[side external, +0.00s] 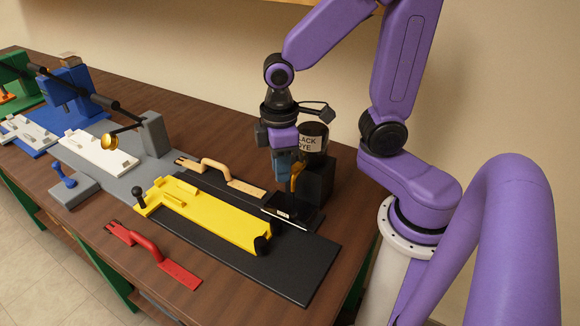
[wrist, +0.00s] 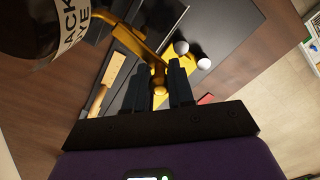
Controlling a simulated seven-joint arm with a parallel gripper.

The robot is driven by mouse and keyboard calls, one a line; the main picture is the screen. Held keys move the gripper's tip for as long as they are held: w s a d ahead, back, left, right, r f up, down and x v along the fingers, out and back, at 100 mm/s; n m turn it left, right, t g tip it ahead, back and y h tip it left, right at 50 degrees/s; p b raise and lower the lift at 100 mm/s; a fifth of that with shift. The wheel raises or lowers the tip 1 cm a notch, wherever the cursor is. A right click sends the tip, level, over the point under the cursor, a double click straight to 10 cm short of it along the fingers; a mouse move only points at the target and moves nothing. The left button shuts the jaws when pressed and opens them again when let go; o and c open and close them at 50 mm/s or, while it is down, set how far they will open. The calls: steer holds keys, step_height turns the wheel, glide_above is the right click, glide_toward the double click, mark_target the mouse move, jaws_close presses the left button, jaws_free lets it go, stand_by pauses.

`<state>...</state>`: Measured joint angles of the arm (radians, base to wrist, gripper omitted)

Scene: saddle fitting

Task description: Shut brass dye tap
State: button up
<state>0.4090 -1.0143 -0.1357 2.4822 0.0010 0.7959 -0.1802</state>
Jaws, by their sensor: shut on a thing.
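The black dye bottle (side external: 313,138) stands on a black stand at the back of the bench, right of centre, and its dark body and white label (wrist: 75,22) fill the upper left of the wrist view. The brass tap (side external: 295,180) comes out below the bottle. In the wrist view, the tap (wrist: 138,44) runs down to a rounded end between my fingers. My gripper (side external: 284,170) points down beside the bottle. Its dark fingers (wrist: 160,82) are shut on the tap's brass handle. In the side view the fingers partly hide the tap.
A dark tray (side external: 290,217) lies below the tap. A yellow fixture (side external: 215,218) sits on a black board (side external: 285,270) in front. A wooden-handled tool (side external: 225,172) lies behind it, and a red-handled tool (side external: 152,250) lies on the bare front wood.

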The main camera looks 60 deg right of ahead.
steer(key=shift+w+d, duration=0.15)
steer(key=shift+w, duration=0.35)
steer(key=shift+w+d, duration=1.05)
steer(key=shift+w, duration=0.25)
steer(key=shift+w+d, duration=0.25)
steer(key=shift+d, duration=0.7)
steer(key=shift+w+d, duration=0.2)
steer(key=shift+d, duration=0.7)
steer(key=shift+o, duration=0.2)
steer(key=shift+d, duration=0.1)
steer(key=o, duration=0.7)
steer(key=shift+o, duration=0.5)
